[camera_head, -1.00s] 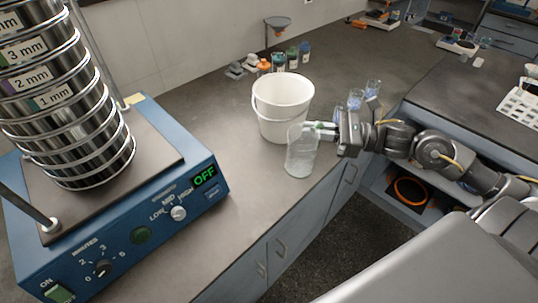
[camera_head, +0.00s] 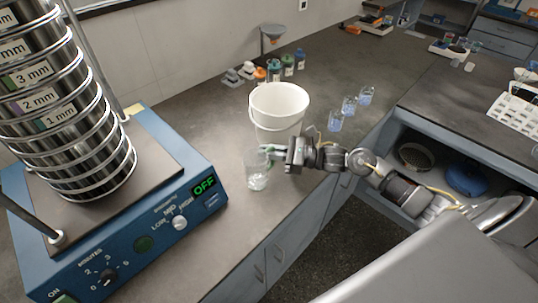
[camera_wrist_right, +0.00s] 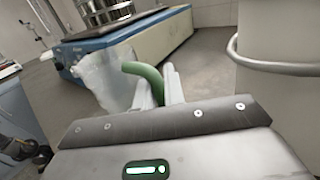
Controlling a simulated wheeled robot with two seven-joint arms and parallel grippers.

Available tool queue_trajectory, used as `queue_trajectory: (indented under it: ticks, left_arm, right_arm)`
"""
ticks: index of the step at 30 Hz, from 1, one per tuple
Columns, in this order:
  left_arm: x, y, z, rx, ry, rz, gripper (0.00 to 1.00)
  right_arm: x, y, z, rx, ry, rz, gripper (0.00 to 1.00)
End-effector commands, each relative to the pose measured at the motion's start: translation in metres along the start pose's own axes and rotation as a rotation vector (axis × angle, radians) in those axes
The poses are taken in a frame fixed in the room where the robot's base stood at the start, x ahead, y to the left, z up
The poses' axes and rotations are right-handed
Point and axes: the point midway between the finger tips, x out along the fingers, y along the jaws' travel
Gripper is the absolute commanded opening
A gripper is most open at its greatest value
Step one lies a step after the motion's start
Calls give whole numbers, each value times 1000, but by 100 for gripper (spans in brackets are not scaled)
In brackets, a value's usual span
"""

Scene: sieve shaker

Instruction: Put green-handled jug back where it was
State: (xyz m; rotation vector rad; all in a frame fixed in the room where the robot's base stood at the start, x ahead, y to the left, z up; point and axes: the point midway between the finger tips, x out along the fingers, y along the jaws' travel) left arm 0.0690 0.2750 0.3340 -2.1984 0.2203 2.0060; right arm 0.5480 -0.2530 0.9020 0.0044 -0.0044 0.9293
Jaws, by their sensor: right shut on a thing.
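The clear jug (camera_head: 257,172) is near the counter's front edge, between the sieve shaker and the white bucket. My right gripper (camera_head: 275,153) is shut on its green handle. In the right wrist view the green handle (camera_wrist_right: 146,78) lies between the two fingers of the right gripper (camera_wrist_right: 160,88), with the pale, see-through jug body (camera_wrist_right: 106,78) beyond it. The jug looks about upright in the head view. I cannot tell whether its base touches the counter. My left gripper is not in view.
The blue sieve shaker (camera_head: 150,243) with its sieve stack stands left of the jug, its display reading OFF. The white bucket (camera_head: 279,112) stands just behind the gripper. Open counter (camera_head: 215,140) lies between shaker and bucket.

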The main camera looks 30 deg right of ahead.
Motion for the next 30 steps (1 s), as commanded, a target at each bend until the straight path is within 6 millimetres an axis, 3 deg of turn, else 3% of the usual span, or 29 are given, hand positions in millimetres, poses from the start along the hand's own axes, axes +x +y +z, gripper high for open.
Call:
queue_trajectory:
  ticks: [5,17,18,22,30]
  left_arm:
    - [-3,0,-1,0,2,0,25]
    - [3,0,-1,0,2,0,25]
    - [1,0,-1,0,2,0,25]
    - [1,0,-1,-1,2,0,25]
    - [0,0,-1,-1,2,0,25]
  right_arm:
    - [-1,0,-19,1,0,-2,0]
    - [-1,0,-24,-1,0,-1,0]
    - [-1,0,-23,-1,0,-2,15]
    - [-1,0,-23,-1,0,-2,32]
    - [-1,0,-22,-1,0,-2,33]
